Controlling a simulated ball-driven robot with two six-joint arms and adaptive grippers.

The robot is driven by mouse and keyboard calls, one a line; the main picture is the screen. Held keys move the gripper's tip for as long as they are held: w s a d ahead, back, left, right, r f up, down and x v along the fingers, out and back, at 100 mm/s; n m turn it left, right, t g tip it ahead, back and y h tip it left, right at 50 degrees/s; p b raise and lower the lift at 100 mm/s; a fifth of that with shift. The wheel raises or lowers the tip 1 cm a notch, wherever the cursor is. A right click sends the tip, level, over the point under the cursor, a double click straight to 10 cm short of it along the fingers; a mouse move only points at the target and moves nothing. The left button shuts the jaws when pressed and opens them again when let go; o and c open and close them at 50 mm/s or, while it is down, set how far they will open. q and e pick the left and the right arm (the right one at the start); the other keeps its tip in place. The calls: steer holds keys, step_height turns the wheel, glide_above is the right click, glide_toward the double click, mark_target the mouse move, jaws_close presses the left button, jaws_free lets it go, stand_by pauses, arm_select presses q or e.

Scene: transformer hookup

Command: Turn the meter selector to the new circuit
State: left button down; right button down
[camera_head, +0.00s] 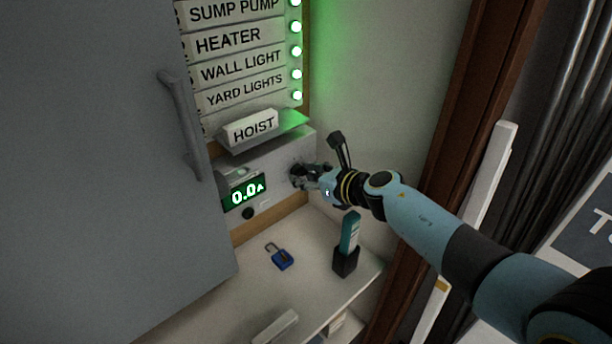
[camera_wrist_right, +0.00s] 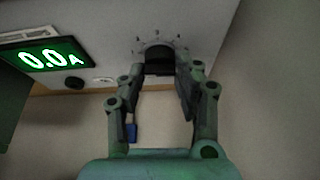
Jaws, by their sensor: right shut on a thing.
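The meter panel (camera_head: 262,180) is a light box on the wall with a green display (camera_head: 247,193) reading 0.0A. The display also shows in the right wrist view (camera_wrist_right: 45,56). The selector (camera_wrist_right: 158,53) is a dark round knob with tick marks around it, right of the display. My right gripper (camera_head: 303,175) is at the panel's right part, shut on the selector, with a finger on each side of it in the right wrist view (camera_wrist_right: 157,76). In the head view the gripper hides most of the selector, and its exact setting cannot be read. My left gripper is out of view.
A HOIST label block (camera_head: 250,128) and several labelled rows with green lights are above. A grey door (camera_head: 90,130) stands at left. On the shelf (camera_head: 215,300) are a blue padlock (camera_head: 283,261) and a teal item (camera_head: 350,232) in a black holder (camera_head: 346,262).

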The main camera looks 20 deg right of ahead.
steer(key=shift+m, duration=0.3)
steer(key=c, duration=1)
jaws_free()
steer(key=shift+o, duration=0.2)
steer(key=v, duration=1.2)
steer(key=shift+d, duration=0.2)
steer(key=shift+w, duration=0.1)
steer(key=shift+c, duration=0.2)
